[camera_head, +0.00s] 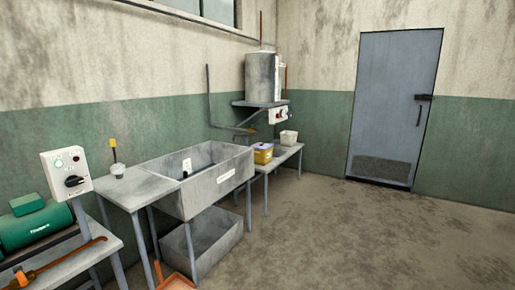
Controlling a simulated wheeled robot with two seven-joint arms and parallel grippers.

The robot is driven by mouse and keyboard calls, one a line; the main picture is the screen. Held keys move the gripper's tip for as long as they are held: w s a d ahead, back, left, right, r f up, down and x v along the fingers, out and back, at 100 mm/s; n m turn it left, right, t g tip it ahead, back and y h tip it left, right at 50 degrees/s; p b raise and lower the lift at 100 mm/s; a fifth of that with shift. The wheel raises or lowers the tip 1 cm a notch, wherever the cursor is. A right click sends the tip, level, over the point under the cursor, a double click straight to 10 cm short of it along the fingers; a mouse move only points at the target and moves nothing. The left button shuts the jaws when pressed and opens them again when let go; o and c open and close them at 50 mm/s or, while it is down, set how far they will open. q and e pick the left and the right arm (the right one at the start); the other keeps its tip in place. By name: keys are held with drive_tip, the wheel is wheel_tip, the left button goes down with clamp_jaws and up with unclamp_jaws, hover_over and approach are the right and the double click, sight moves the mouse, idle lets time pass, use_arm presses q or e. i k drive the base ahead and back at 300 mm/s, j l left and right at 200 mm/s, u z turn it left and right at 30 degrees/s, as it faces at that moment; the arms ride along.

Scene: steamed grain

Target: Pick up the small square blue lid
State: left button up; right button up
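A small yellow container (263,156) stands on the low bench just right of the sink. A pale bluish-purple square piece (263,146) lies on its top; it looks like the small blue lid, but it is too small here to be sure. Neither of my grippers shows in the head view, and nothing is seen touching the container.
A grey sink (215,188) stands left of the low bench (283,153), with a grey bin (200,245) under it. A whitish bucket (288,138) stands at the bench's far end. A metal tank (263,77) sits above. The floor (370,235) to the right is clear.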

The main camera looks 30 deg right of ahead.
sight(262, 145)
drive_tip(key=z, duration=1)
drive_tip(key=i+z, duration=0.45)
drive_tip(key=i, duration=4.2)
drive_tip(key=i+u, duration=0.3)
drive_tip(key=i, duration=0.15)
drive_tip(key=i+l+u, duration=0.65)
drive_tip(key=i, duration=0.2)
drive_tip(key=j, duration=0.1)
